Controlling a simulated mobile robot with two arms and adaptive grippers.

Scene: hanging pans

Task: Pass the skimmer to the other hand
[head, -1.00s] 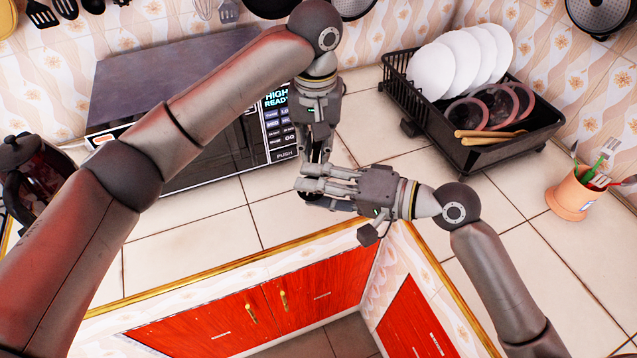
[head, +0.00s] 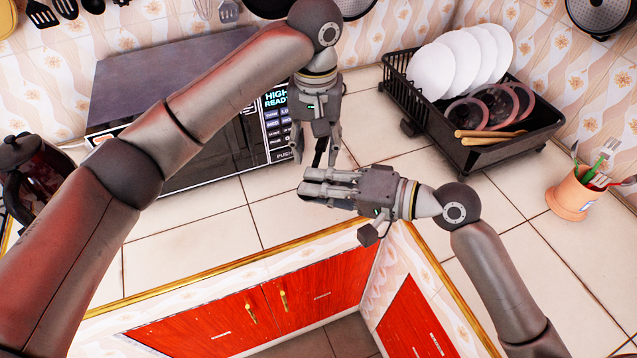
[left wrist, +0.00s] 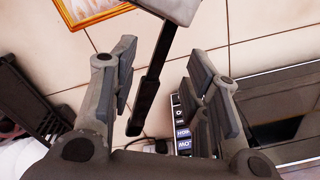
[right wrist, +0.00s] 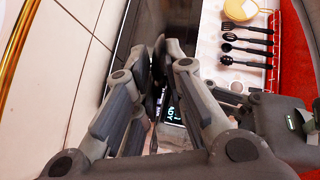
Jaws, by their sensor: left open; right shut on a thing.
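The skimmer's black handle (head: 320,152) rises from my right gripper (head: 306,187), whose fingers are shut on it above the counter. My left gripper (head: 316,156) is open just above, pointing down, with one finger on each side of the handle. In the left wrist view the handle (left wrist: 146,98) runs between the spread fingers of my left gripper (left wrist: 163,65), with gaps visible on both sides. The right wrist view shows the closed fingers of my right gripper (right wrist: 160,55). The skimmer's head is hidden or cannot be made out.
A microwave (head: 215,150) stands behind the left gripper. A black dish rack (head: 480,150) with white plates is at the back right. An orange utensil pot (head: 570,195) stands at the right, a dark kettle (head: 35,180) at the left. The tiled counter (head: 195,235) in front is clear.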

